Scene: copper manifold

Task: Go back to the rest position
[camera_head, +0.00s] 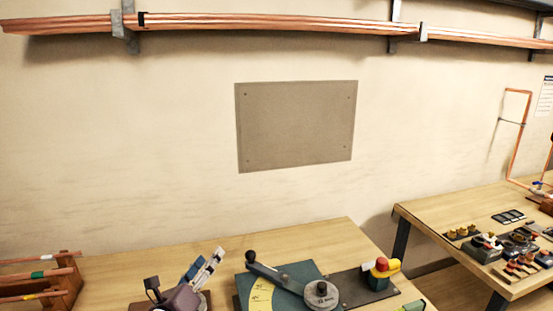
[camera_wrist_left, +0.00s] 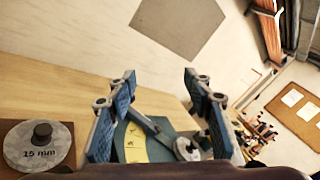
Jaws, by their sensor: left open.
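My left gripper (camera_head: 207,259) shows at the bottom of the head view, its purple body low and its blue-and-grey fingers pointing up and to the right. In the left wrist view the two blue-padded fingers (camera_wrist_left: 160,78) stand apart with nothing between them. The gripper is open and empty. Behind and below the fingers in that view is the bending tool with its yellow scale (camera_wrist_left: 136,143), partly hidden by them. My right gripper is in neither view.
The bender's green plate (camera_head: 308,272) and a red-and-yellow button (camera_head: 383,267) are right of the gripper. A wooden rack (camera_head: 68,288) with copper tubes stands at left. A second table (camera_head: 440,208) holds fittings. A 15 mm disc (camera_wrist_left: 38,146) lies nearby.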

